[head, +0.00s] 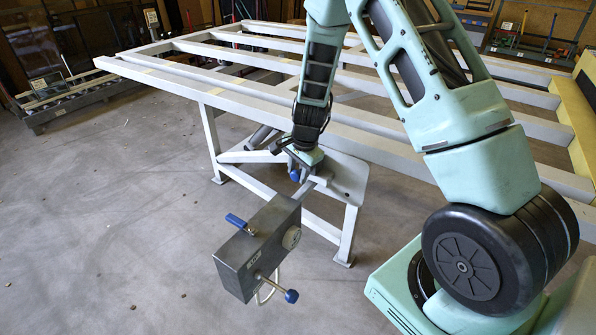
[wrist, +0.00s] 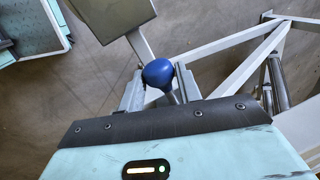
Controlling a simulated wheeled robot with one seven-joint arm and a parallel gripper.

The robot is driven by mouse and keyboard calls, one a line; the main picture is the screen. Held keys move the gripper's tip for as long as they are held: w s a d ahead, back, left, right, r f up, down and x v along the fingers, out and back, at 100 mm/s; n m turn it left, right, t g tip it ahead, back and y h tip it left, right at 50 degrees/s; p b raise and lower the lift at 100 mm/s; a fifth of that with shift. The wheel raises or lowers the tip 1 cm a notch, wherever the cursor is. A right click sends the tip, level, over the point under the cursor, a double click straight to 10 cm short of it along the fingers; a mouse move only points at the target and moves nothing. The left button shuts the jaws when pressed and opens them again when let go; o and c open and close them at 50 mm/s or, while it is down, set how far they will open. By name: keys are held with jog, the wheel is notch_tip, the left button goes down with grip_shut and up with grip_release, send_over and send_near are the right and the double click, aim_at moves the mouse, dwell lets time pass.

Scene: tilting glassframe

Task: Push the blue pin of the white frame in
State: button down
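The white frame (head: 240,107) is a large slatted rack on legs, filling the back of the head view. The blue pin, a round blue knob (wrist: 158,73) on a short metal stem, shows in the wrist view. It also shows small in the head view (head: 294,175), by the frame's near side. My gripper (wrist: 160,88) points down at the pin. Its two grey fingers stand apart, one on each side of the knob and stem in the picture. It looks open; I cannot tell whether a finger touches the knob. The pin's lower end is hidden.
A grey box (head: 262,250) on a bar sticks out in front of the frame, with a blue lever (head: 236,221) and another blue knob (head: 291,296). A white leg plate (head: 345,178) is just right of my gripper.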

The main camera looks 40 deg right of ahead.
jog(key=shift+w+d, duration=0.3)
jog(key=shift+d, duration=0.4)
jog(key=shift+w+d, duration=0.25)
jog(key=shift+d, duration=0.45)
jog(key=c, duration=1)
grip_release()
jog(key=shift+r, duration=0.15)
jog(key=s+r+p, duration=0.3)
jog(key=r, duration=1.3)
jog(key=shift+s+d+r, duration=0.2)
jog(key=shift+d+r, duration=0.05)
jog(key=shift+r, duration=0.15)
